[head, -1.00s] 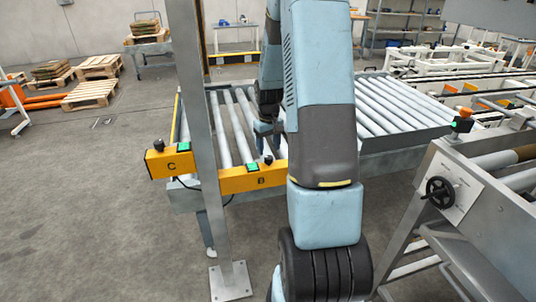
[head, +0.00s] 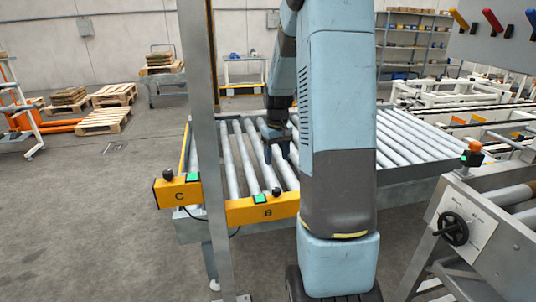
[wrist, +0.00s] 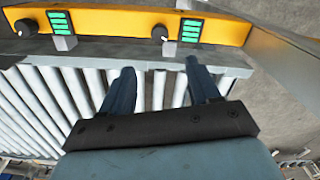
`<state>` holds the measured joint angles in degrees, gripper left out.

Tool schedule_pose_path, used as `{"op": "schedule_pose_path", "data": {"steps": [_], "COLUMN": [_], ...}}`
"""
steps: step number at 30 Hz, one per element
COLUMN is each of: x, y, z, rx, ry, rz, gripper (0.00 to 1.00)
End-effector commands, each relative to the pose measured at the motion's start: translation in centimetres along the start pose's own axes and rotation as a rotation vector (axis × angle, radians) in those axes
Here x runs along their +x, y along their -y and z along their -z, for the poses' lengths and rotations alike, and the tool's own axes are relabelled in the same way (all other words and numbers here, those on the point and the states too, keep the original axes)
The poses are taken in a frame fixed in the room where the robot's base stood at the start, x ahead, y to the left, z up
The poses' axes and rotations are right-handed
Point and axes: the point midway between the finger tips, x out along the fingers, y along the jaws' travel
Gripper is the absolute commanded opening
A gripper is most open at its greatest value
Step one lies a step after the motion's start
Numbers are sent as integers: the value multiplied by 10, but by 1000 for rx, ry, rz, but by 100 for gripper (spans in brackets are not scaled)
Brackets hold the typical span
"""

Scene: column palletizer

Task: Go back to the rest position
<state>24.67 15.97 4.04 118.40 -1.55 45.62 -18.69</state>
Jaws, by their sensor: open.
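My gripper (head: 279,150) hangs over the roller conveyor (head: 232,160) in the head view, partly hidden by my own blue arm. In the wrist view my gripper (wrist: 160,82) shows two dark blue fingers spread apart with nothing between them. Beyond the fingertips are the conveyor's grey edge and a yellow control panel (wrist: 110,22) with black knobs and green lit switches. In the head view the panel marked B (head: 285,206) and the panel marked C (head: 170,192) sit on the conveyor's near edge.
A grey upright post (head: 201,100) stands left of my arm. A second conveyor frame with a black handwheel (head: 453,228) is close on the right. Wooden pallets (head: 104,121) lie at the back left. The floor at the left (head: 80,220) is clear.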

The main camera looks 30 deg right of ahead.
Motion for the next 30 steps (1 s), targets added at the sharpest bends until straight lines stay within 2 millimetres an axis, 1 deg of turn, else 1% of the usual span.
{"op": "schedule_pose_path", "data": {"steps": [6,8,10,14,17,24,30], "x": [-1,-4,-12,-38,-62,-111,-143], "y": [0,2,7,26,43,82,111], "z": [0,-1,-4,-15,-28,-66,-102], "rx": [0,-1,-2,-5,-7,-9,-11], "ry": [-1,-5,-15,-48,-80,-160,-229], "rz": [-1,-3,-7,-22,-34,-53,-59], "gripper": [61,61,61,61,61,61,61]}}
